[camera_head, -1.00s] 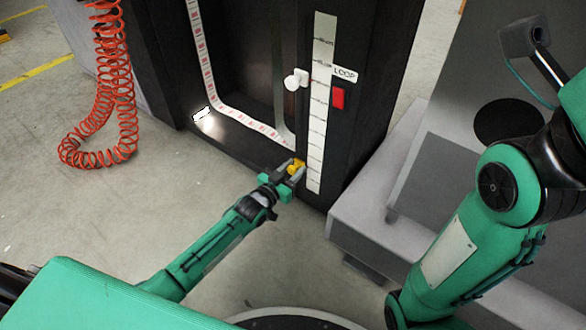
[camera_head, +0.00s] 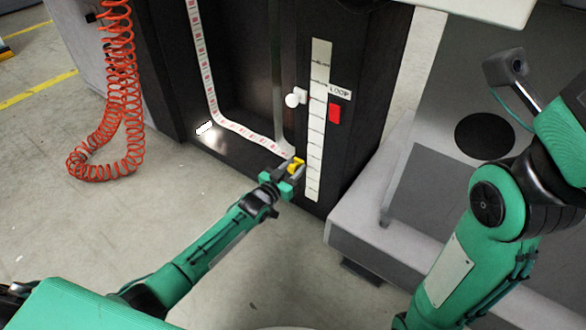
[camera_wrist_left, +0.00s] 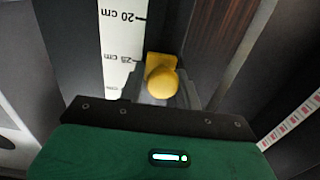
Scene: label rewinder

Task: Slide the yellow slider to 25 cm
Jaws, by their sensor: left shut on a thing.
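The yellow slider (camera_head: 296,165) sits beside the white centimetre scale (camera_head: 316,140) on the dark machine post, low on the scale in the head view. My left gripper (camera_head: 291,172) is shut on it, its fingers on both sides of the knob. In the left wrist view the yellow slider (camera_wrist_left: 161,78) stands right beside the 25 cm mark of the scale (camera_wrist_left: 116,45), whose numbers appear upside down. The slider's top edge is near that mark; its exact reading line is hard to tell.
A white knob (camera_head: 294,99) sits above the slider on the post. A red button (camera_head: 335,113) and a LOOP label (camera_head: 340,92) are to the right. A grey machine base (camera_head: 400,250) stands at right; an orange coiled hose (camera_head: 120,110) hangs at left.

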